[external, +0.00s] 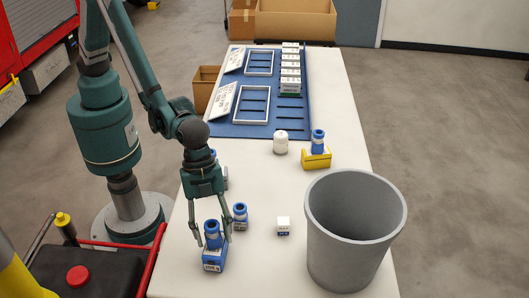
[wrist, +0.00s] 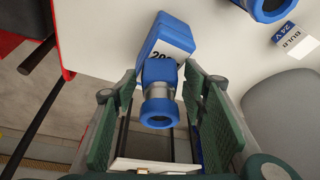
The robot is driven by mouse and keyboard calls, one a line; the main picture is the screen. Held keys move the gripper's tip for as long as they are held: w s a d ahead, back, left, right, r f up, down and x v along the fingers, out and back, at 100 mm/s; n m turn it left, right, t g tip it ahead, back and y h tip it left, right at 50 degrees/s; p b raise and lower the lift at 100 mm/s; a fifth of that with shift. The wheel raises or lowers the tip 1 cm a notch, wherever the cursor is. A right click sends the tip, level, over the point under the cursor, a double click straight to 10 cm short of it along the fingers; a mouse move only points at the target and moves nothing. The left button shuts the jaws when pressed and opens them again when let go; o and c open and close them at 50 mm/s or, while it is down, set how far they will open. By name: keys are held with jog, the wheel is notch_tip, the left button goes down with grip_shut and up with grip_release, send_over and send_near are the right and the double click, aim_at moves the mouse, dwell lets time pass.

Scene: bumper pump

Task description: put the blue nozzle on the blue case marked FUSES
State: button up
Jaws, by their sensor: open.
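A blue nozzle (external: 212,234) with a pale band appears to stand on a blue case (external: 214,260) near the table's front left. The case's white label is too small to read in the external view. In the wrist view, the blue case (wrist: 168,38) shows a partly hidden label starting "20"; I cannot read FUSES on it. My gripper (external: 211,238) is open, with its fingers on either side of this nozzle. In the wrist view the nozzle (wrist: 159,93) lies between the open fingers (wrist: 160,105), with visible gaps at both sides.
Another blue nozzle (external: 240,216) stands just right of my gripper. A small white-and-blue BULB 24V box (wrist: 295,40) and a large grey bin (external: 350,240) are further right. A yellow case (external: 316,160) bears a blue nozzle, beside a white jar (external: 280,143). A blue mat (external: 262,131) lies behind.

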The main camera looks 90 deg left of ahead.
jog(key=p+v, duration=0.1)
jog(key=v, duration=1.1)
jog(key=shift+p, duration=0.35)
jog(key=shift+s+a, duration=0.1)
dwell(0.5)
jog(key=shift+a+r, duration=0.1)
jog(key=shift+r, duration=0.05)
jog(key=a+r+n+t, duration=0.1)
jog(key=a+r+n, duration=0.1)
jog(key=a+r, duration=0.65)
jog(key=a+r+n+t, duration=0.1)
jog(key=a+r+n, duration=0.15)
jog(key=a, duration=1.15)
jog(key=a+r+n+t, duration=0.1)
jog(key=a+r+n, duration=0.1)
jog(key=a+r, duration=0.65)
jog(key=s+a+n+t+y, duration=0.1)
jog(key=s+a+n, duration=0.1)
jog(key=s+a, duration=0.4)
jog(key=s+a+f+n+y, duration=0.1)
jog(key=s+a, duration=0.5)
jog(key=a, duration=0.9)
jog(key=s+a+f+n+t+y, duration=0.1)
jog(key=s+a+n+y, duration=0.1)
jog(key=s+a+n, duration=0.2)
jog(key=s+a, duration=0.3)
jog(key=a, duration=0.3)
jog(key=shift+a+t, duration=0.25)
jog(key=shift+t, duration=0.05)
